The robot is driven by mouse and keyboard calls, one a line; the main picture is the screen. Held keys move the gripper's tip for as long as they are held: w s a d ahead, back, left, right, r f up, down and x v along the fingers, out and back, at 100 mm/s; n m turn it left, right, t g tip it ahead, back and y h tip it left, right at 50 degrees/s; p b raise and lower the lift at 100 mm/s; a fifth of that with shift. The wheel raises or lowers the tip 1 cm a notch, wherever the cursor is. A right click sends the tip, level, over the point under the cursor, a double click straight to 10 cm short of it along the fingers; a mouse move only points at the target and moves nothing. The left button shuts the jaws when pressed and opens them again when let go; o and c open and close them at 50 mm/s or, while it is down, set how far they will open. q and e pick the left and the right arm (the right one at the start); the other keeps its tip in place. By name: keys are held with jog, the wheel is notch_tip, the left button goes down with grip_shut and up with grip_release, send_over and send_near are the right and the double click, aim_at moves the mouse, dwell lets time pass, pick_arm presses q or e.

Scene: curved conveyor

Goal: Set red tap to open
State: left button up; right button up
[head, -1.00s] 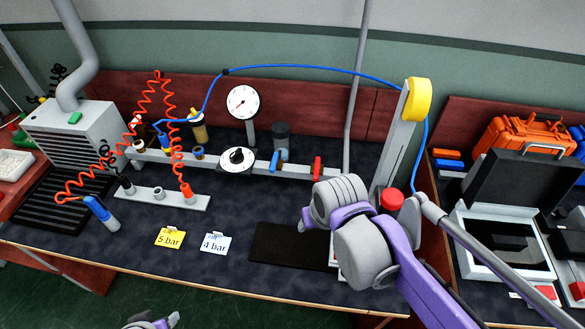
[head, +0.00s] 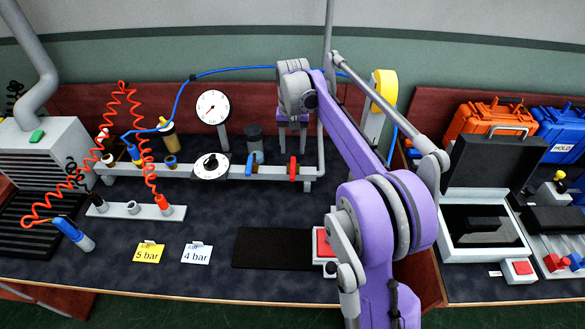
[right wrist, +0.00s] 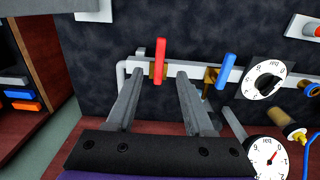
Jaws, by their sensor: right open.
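The red tap handle (head: 293,169) is on the grey pipe rail (head: 272,173) at the back of the bench. It lies across the pipe, and it also shows in the right wrist view (right wrist: 159,62) on a brass-coloured body. My right gripper (head: 292,148) is behind and above the red tap in the head view, fingers pointing down. It is open and empty. In the right wrist view its fingertips (right wrist: 159,74) lie either side of the handle in the picture, with no visible contact. My left gripper is not in view.
A blue tap handle (head: 251,163) is close beside the red one, left in the head view. A dial knob (head: 210,166) and a pressure gauge (head: 213,107) are further left. A dark canister (head: 255,140) stands behind. The black mat (head: 277,247) in front is bare.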

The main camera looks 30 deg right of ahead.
aim_at(292, 171)
notch_tip(292, 171, down, 10)
jog(key=shift+r, duration=0.15)
dwell(0.3)
grip_shut()
dwell(1.3)
